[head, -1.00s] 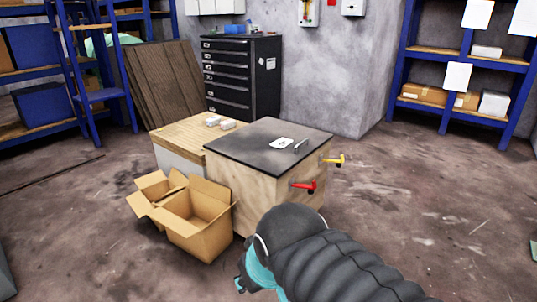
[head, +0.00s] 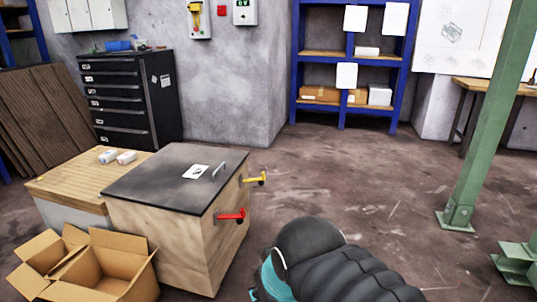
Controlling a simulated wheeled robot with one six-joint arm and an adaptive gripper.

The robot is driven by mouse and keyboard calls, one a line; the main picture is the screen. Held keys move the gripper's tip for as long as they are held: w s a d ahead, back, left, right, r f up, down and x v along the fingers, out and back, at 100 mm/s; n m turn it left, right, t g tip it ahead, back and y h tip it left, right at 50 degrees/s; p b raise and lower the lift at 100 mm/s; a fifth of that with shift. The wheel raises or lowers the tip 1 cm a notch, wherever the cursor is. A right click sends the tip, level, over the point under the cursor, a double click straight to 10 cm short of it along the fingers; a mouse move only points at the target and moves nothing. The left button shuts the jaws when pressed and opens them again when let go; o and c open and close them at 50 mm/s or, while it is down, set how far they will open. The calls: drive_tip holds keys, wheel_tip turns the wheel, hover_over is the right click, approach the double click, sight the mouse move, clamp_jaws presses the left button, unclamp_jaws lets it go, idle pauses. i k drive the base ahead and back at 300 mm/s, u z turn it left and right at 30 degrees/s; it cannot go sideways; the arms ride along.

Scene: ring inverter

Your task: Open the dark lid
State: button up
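The dark lid (head: 158,184) lies flat and shut on top of a light wooden box (head: 172,245). A thin metal handle (head: 219,168) and a white label (head: 195,172) are on the lid. A red lever (head: 231,216) and a yellow lever (head: 256,179) stick out from the box's right side. My arm shows at the bottom middle, in front and to the right of the box. My gripper's fingers are not visible, so its opening cannot be seen.
Open cardboard boxes (head: 115,262) stand at the box's front left. A wood-topped cabinet (head: 62,184) adjoins it on the left. A black drawer cabinet (head: 125,100) is behind. A green post (head: 482,130) stands at the right. Floor right of the box is clear.

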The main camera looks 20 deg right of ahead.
sight(185, 179)
drive_tip(key=z, duration=0.25)
drive_tip(key=i, duration=1.3)
drive_tip(key=u, duration=0.7)
